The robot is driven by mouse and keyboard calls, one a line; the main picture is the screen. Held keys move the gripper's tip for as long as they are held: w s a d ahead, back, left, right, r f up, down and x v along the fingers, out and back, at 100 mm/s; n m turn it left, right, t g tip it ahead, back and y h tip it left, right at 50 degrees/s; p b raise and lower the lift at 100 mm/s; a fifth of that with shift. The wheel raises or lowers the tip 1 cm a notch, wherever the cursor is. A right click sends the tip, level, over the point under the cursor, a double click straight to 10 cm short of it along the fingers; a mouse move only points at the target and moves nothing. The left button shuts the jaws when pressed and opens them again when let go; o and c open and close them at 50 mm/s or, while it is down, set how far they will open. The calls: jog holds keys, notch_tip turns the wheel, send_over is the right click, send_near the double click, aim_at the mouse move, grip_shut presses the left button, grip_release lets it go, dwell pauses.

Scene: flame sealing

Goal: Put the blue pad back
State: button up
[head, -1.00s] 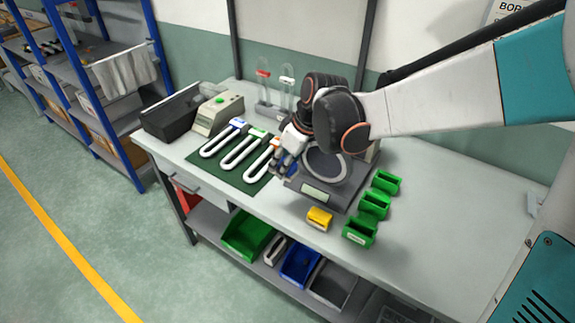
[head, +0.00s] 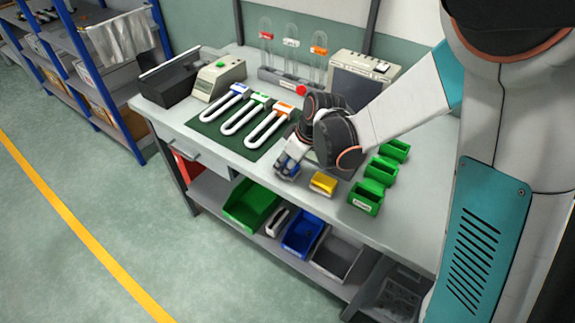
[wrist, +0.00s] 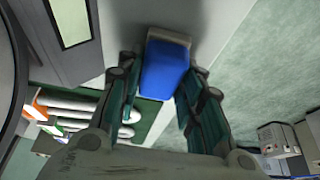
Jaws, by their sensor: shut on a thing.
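My gripper (head: 289,167) is low over the front of the workbench, just left of the yellow bin (head: 323,183). In the wrist view its fingers (wrist: 160,80) are shut on the blue pad (wrist: 165,68), a blue block with a pale top edge. The pad cannot be made out clearly in the head view. Whether it touches the bench is unclear.
A green mat (head: 211,133) with three white U-shaped pieces lies to the left. Several green bins (head: 366,198) stand to the right. A rack with clear tubes (head: 290,50) and a grey box (head: 361,80) stand behind. Crates fill the shelf below.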

jog(key=o, duration=0.9)
jog(key=shift+o, duration=0.2)
jog(key=p+v, duration=0.4)
jog(key=v, duration=0.8)
jog(key=s+d+r+m+t+h, duration=0.1)
jog(key=s+d+r+m+t, duration=0.1)
jog(key=s+d+r+m, duration=0.3)
jog(key=s+d+r+m+t+h, duration=0.2)
jog(key=s+d+r+m, duration=0.3)
jog(key=s, duration=0.8)
jog(key=shift+d+r, duration=0.4)
jog(key=shift+d, duration=1.05)
